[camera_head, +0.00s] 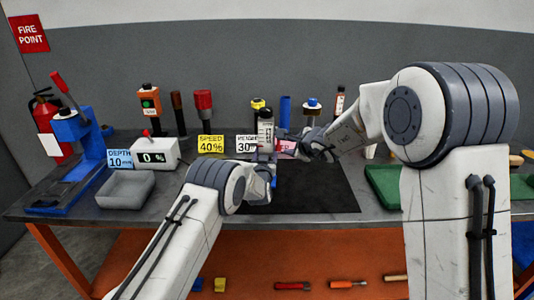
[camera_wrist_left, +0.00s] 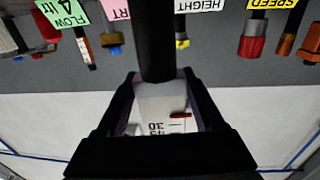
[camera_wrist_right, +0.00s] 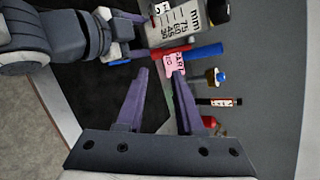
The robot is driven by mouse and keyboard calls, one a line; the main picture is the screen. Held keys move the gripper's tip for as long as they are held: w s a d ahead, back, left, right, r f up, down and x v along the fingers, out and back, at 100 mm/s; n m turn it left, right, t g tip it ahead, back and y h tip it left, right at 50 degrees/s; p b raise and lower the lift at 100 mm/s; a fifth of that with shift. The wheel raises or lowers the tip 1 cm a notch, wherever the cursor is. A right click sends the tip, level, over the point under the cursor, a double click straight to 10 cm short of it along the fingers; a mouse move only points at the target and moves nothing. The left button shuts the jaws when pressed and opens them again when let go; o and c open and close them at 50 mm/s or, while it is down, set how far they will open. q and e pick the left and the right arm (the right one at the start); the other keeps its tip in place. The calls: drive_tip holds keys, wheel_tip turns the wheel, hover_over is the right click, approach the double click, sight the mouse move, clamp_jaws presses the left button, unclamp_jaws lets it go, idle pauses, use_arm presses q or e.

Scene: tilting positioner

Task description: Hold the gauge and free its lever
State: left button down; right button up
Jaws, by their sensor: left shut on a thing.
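The gauge (camera_head: 265,124) is a white cylinder with a black top and a millimetre scale, upright above the back of the black mat. My left gripper (camera_head: 266,163) is shut on its body; the left wrist view shows the white body (camera_wrist_left: 160,103) between the fingers, with a small red mark (camera_wrist_left: 180,115). In the right wrist view the scale (camera_wrist_right: 178,22) is clear, and a red bar (camera_wrist_right: 171,52), perhaps the lever, sticks out below it. My right gripper (camera_wrist_right: 158,72) is open and empty, pointing toward the red bar from the right side, apart from it.
The black mat (camera_head: 315,190) is bare in front. Several label cards, including a pink one (camera_head: 287,147), and upright tools line the back. A blue press (camera_head: 75,135), a percent display (camera_head: 155,153) and a grey tray (camera_head: 125,190) stand left. A green tray (camera_head: 385,185) lies right.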

drive_tip(key=shift+w+d, duration=0.1)
drive_tip(key=shift+w, duration=0.25)
clamp_jaws()
drive_tip(key=w+d+f+n+y, duration=0.6)
drive_tip(key=d+n+y, duration=0.2)
drive_tip(key=n, duration=0.3)
drive_tip(key=shift+w+d+f+y, duration=0.15)
drive_tip(key=shift+d+y, duration=0.1)
drive_tip(key=shift+y, duration=0.35)
